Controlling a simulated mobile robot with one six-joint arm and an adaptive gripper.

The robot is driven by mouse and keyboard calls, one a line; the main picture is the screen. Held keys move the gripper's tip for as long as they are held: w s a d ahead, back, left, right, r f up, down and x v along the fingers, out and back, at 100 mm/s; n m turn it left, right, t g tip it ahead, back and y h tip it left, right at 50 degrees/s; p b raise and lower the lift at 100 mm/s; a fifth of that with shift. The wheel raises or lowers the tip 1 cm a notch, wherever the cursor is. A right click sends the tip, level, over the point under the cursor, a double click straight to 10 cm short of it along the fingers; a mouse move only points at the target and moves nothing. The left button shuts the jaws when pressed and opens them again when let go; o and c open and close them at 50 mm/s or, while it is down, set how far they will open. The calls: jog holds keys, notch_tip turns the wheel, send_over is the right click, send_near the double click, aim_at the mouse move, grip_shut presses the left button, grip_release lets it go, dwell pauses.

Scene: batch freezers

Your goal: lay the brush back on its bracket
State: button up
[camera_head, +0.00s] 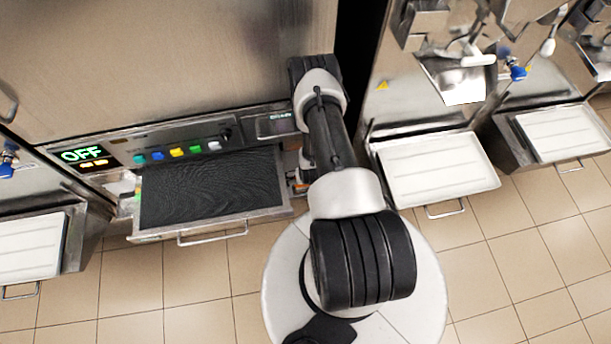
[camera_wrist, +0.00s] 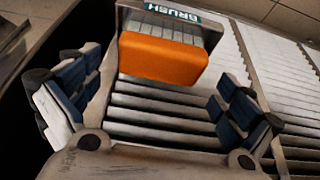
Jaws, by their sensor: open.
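In the wrist view an orange block, which looks like the brush (camera_wrist: 163,60), lies at a metal bracket (camera_wrist: 128,18) with a green BRUSH label, seen upside down. Whether the bracket bears its weight I cannot tell. My gripper (camera_wrist: 158,90) is open, one finger at the left and one at the right, with gaps between them and the orange block. In the head view my arm hides most of the gripper and the bracket; only a small orange patch shows beside the arm.
A dark-matted drawer (camera_head: 212,187) with a front handle juts out left of my arm. Above it are coloured buttons and an OFF display (camera_head: 84,154). A white tray (camera_head: 438,170) stands to the right. The tiled floor is clear at the lower left.

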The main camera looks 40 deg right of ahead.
jog(key=p+v, duration=0.1)
jog(key=v, duration=0.4)
jog(key=shift+f, duration=0.1)
dwell(0.4)
